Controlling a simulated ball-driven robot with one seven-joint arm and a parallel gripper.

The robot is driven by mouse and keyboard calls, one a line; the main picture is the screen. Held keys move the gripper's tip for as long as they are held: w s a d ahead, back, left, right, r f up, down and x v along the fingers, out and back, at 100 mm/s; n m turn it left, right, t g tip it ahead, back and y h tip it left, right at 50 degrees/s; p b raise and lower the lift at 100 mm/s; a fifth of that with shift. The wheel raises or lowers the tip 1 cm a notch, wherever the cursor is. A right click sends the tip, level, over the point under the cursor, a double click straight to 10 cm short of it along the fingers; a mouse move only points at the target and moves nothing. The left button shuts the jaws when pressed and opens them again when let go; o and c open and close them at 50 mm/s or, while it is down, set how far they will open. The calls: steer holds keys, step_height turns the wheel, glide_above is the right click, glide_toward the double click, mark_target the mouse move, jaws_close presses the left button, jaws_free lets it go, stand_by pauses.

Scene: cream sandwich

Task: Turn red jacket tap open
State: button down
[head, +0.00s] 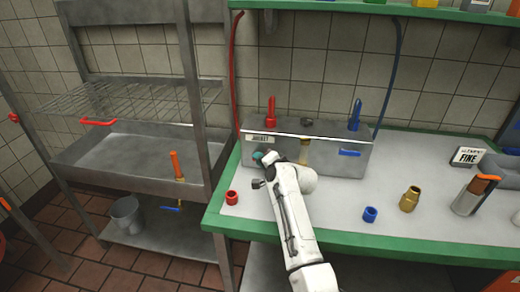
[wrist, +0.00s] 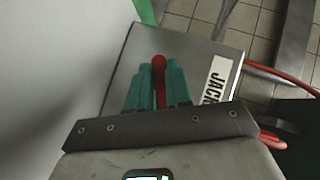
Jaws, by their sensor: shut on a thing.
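The red jacket tap lever (wrist: 159,62) stands between the two teal fingers of my gripper (wrist: 160,72) in the wrist view. The fingers are shut on it from both sides, and its round end shows just past the fingertips. The tap is on the front face of a grey metal box (head: 335,157), below a white "JACKET" label (head: 259,138). The label is partly seen in the wrist view (wrist: 217,80). In the head view my gripper (head: 261,157) is at the box's left front, and it hides the lever.
On the counter are a red ring (head: 231,197), a blue ring (head: 370,214) and a brass fitting (head: 410,199). A metal sink (head: 130,150) stands left.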

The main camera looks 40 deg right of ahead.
steer(key=shift+s+f+n+g+h+p, duration=0.15)
steer(key=shift+n+g+h+p, duration=0.15)
steer(key=shift+n+g+p, duration=0.7)
steer(key=g, duration=0.1)
steer(key=f+n+g+h+p, duration=0.1)
steer(key=shift+s+d+g, duration=0.2)
steer(key=shift+g, duration=0.2)
steer(key=shift+s+d+f+n+g+h+b, duration=0.1)
steer(key=shift+s+d+n+g+h+b, duration=0.05)
steer(key=shift+n+g+h+b, duration=0.3)
steer(key=shift+s+d+f+n+g+h+b, duration=0.1)
steer(key=shift+n+g+h+b, duration=0.25)
steer(key=shift+g, duration=0.2)
steer(key=shift+s+d+n+g+h+b, duration=0.15)
steer(key=shift+s+n+g+h+b, duration=0.1)
steer(key=shift+n+g+h+b, duration=0.5)
steer(key=shift+r+g, duration=0.1)
steer(key=shift+g, duration=0.15)
steer(key=c, duration=1)
jaws_free()
steer(key=shift+c, duration=0.2)
steer(key=shift+r, duration=0.1)
